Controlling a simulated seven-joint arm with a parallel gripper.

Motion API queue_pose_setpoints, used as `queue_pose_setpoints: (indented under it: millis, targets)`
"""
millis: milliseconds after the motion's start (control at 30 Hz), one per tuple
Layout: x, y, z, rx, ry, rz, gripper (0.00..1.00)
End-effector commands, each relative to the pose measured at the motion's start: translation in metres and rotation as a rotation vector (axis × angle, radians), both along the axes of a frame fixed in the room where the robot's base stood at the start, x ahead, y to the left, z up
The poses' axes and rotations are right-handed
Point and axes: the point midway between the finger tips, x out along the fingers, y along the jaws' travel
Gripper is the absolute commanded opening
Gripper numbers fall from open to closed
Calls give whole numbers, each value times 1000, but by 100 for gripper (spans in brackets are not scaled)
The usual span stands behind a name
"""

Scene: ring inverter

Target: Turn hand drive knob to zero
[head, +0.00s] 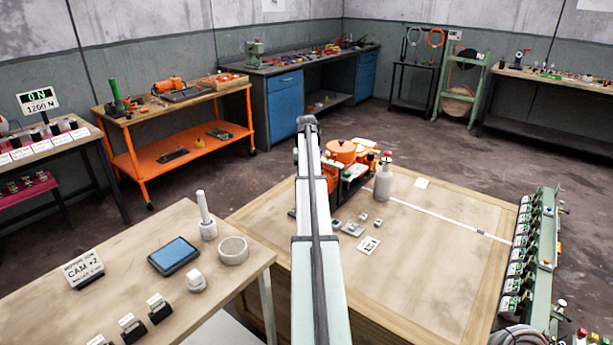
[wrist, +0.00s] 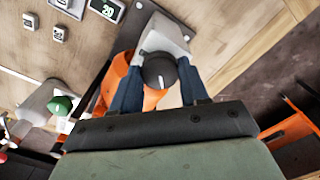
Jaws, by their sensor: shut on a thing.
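An orange machine (head: 342,150) stands on the wooden workbench, partly hidden behind my arm. In the wrist view its orange body (wrist: 152,98) shows around and below a dark round knob (wrist: 159,71), which I take for the hand drive knob. My gripper (wrist: 162,50) has its blue fingers on both sides of this knob and is shut on it. The knob's marking and angle cannot be read. In the head view my arm hides the gripper and the knob.
Small grey blocks (head: 352,229) and a card (head: 369,245) lie in front. A green rack of modules (head: 541,255) lines the right edge. The bench middle (head: 430,250) is clear.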

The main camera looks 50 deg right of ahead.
Motion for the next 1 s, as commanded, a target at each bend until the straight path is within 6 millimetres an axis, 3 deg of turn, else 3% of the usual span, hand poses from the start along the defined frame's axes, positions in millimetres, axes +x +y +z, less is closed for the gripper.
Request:
queue_pose_setpoints:
  millis: [600, 1000]
  targets:
    - [0, 0, 0, 0, 0, 562, 14]
    - [0, 0, 0, 0, 0, 780, 14]
